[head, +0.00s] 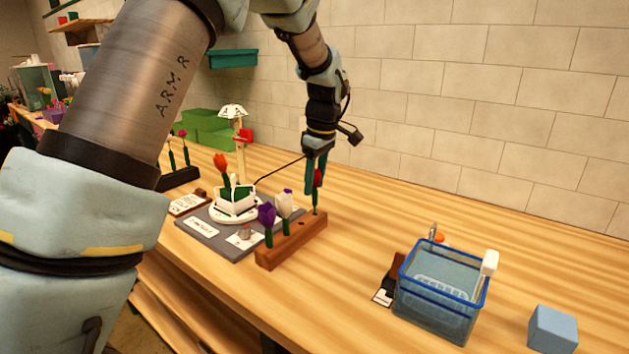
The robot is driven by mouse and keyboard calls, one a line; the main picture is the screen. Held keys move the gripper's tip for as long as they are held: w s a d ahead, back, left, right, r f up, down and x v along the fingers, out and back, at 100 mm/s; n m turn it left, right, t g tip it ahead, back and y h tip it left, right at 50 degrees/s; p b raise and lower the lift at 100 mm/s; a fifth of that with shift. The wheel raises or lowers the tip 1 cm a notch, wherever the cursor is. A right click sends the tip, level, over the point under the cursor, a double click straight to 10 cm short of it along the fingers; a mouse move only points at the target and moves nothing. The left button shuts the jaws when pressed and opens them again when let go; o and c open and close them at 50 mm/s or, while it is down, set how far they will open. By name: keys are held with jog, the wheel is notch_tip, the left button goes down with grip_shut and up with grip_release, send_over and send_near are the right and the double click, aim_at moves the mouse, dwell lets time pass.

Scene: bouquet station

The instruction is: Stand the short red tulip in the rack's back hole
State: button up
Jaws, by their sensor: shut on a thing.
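The brown wooden rack (292,243) stands on the table in the middle of the head view. A purple tulip (266,214) stands at its front end and a white tulip (284,203) stands behind it. The short red tulip (318,178) is upright at the rack's back end, with its green stem reaching down to the rack top. I cannot tell if the stem's foot is inside the back hole or just over it. My gripper (316,180) points down over that end and is shut on the red tulip, its fingers partly hiding the flower.
A grey mat (222,237) left of the rack bears a white pot (237,203) with an orange-red tulip (221,164). A blue clear bin (440,292) and a blue cube (553,329) stand at the right. The table between rack and bin is mostly clear.

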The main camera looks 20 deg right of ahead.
aim_at(317, 167)
jog(key=shift+f, duration=0.65)
dwell(1.0)
dwell(0.6)
jog(key=o, duration=0.9)
jog(key=shift+r, duration=0.15)
jog(key=shift+s+d+r+p, duration=0.15)
jog(key=shift+r+p, duration=0.55)
jog(key=shift+r, duration=0.35)
jog(key=shift+s+a+r+p, duration=0.1)
jog(key=shift+s+r+p, duration=0.05)
jog(key=shift+r+p, duration=0.7)
jog(key=shift+s+d+r+p, duration=0.15)
jog(key=shift+r+p, duration=0.4)
jog(key=shift+r, duration=0.65)
jog(key=o, duration=0.4)
jog(key=shift+c, duration=0.2)
